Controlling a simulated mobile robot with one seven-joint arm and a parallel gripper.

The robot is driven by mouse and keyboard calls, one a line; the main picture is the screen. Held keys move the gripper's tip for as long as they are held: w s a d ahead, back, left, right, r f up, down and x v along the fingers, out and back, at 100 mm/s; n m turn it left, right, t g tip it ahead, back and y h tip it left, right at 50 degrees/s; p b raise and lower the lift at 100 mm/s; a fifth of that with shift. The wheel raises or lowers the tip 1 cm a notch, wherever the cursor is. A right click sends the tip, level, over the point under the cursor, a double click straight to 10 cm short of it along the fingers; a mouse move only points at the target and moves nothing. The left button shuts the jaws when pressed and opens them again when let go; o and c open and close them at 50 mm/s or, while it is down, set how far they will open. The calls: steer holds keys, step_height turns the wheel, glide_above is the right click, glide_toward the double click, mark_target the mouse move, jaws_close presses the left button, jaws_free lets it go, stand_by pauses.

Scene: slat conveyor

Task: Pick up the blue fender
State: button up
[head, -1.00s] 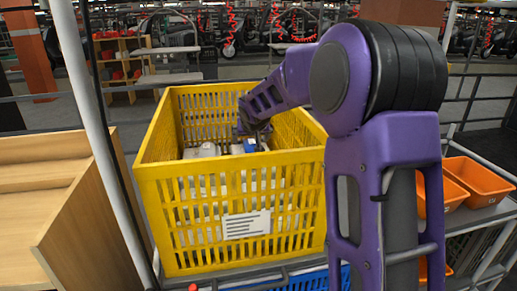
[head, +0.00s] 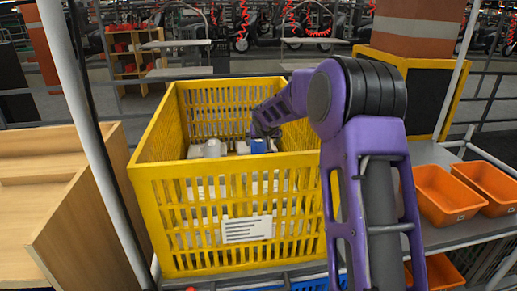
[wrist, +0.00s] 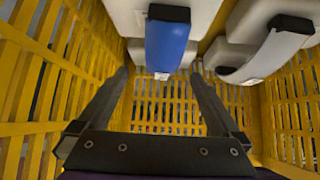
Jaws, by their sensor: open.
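The blue fender (wrist: 168,45) is in the wrist view at the top middle, lying against a white part, with a dark end at its top. In the head view the blue fender (head: 258,146) shows as a small blue patch inside the yellow crate (head: 160,180). My gripper (wrist: 160,72) is open inside the crate, its two fingers spread wide to either side of the fender's lower end. Nothing is between the fingers' pads that I can see held. In the head view my gripper's fingers are mostly hidden by my arm.
White parts (wrist: 265,40) with a dark strip lie right of the fender; another white part (head: 212,148) is at its left in the head view. Slatted crate walls surround my gripper. Orange bins (head: 445,195) stand on the right, a wooden unit (head: 70,205) on the left.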

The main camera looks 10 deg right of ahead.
mark_target(259, 145)
steer(key=shift+a+x, duration=0.2)
steer(key=shift+x, duration=4.2)
steer(key=shift+w+r, duration=0.15)
steer(key=shift+r, duration=0.1)
jaws_close()
